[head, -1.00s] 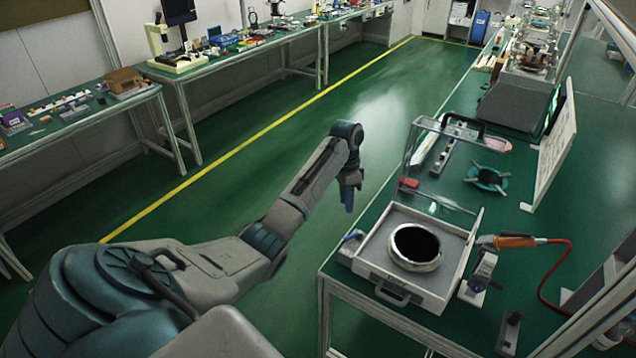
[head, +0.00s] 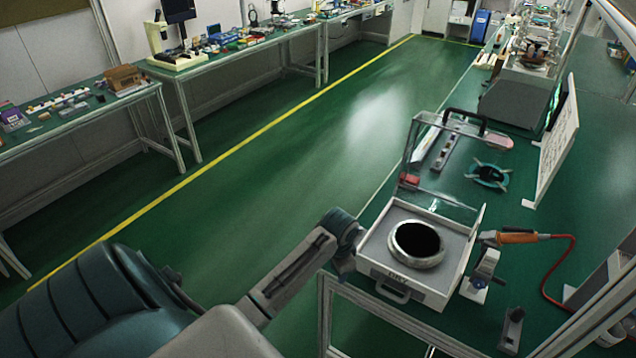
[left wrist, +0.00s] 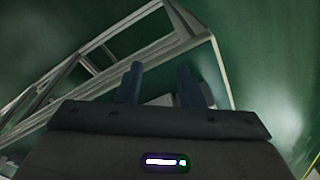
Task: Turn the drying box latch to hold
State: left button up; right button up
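The drying box (head: 430,292) is a white open case near the front of the right bench, with a dark label and a grey handle (head: 392,293) on its front. Its clear lid (head: 443,188) stands raised at the back. A metal ring with a black centre (head: 418,243) lies inside. My left arm reaches to the box's left corner and covers the spot there; no latch can be made out now. In the left wrist view my left gripper (left wrist: 160,84) is open, its two dark fingers apart with nothing clearly between them. My right gripper is not in view.
An orange-handled tool (head: 516,238) with a red cable and a small upright stand (head: 482,275) are right of the box. A teal ring-shaped fixture (head: 488,175) and a white panel (head: 557,140) are behind it. The floor aisle on the left is clear.

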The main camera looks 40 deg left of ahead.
pick_arm(q)
jog(key=s+d+f+n+t+y+b, duration=0.1)
jog(key=s+f+b, duration=0.3)
jog(key=f, duration=0.4)
jog(key=s+d+f+n+t+y+b, duration=0.1)
jog(key=s+d+f+t+b, duration=0.1)
jog(key=s+f+t+b, duration=0.2)
jog(key=shift+s+f+b, duration=0.75)
jog(key=shift+s+f, duration=0.75)
jog(key=shift+f, duration=0.55)
